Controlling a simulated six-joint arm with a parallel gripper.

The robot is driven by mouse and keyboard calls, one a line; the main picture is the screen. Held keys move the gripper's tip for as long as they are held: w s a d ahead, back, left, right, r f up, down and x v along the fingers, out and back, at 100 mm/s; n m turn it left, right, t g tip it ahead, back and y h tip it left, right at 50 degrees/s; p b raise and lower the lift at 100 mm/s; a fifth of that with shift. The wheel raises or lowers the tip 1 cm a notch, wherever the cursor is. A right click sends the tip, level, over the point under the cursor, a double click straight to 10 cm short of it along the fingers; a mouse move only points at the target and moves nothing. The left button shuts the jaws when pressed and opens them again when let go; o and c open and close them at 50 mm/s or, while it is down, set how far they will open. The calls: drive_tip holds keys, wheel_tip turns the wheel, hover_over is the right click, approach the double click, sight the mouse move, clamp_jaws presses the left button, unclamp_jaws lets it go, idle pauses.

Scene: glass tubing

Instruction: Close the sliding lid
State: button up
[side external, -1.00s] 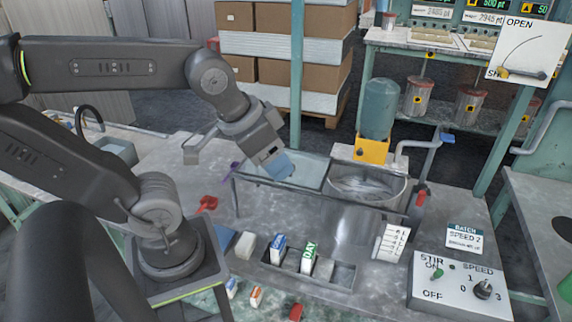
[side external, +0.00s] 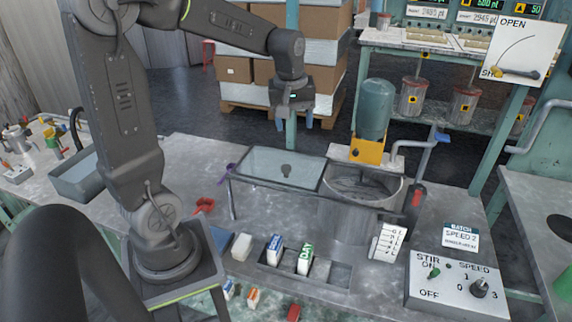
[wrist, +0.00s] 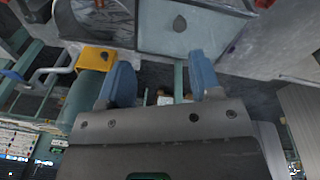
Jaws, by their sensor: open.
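The sliding lid (side external: 262,163) is a framed glass panel with a dark knob (side external: 286,171). It lies on rails left of the round metal vat (side external: 365,218), whose mouth is uncovered in the side view. The lid (wrist: 225,32) and its knob (wrist: 179,23) also show at the top of the wrist view. My gripper (side external: 294,124) hangs above and behind the lid, clear of the knob, with its blue fingers pointing down. In the wrist view my gripper (wrist: 161,65) has its fingers wide apart with nothing between them.
A green motor on a yellow block (side external: 367,150) stands behind the vat, with a pipe to its right. A red-handled lever (side external: 416,198) is at the vat's right. Small cartons (side external: 305,258) stand in a slotted tray in front.

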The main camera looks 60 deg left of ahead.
sight(286, 166)
drive_tip(key=w+a+f+n+g, duration=0.1)
drive_tip(key=w+a+f+n, duration=0.1)
drive_tip(key=a+f+n, duration=0.45)
drive_tip(key=shift+m+h, duration=0.3)
drive_tip(key=shift+m, duration=0.45)
drive_tip(key=f, duration=0.4)
drive_tip(key=a+f, duration=0.1)
drive_tip(key=f, duration=0.7)
drive_tip(key=shift+a, duration=0.3)
clamp_jaws()
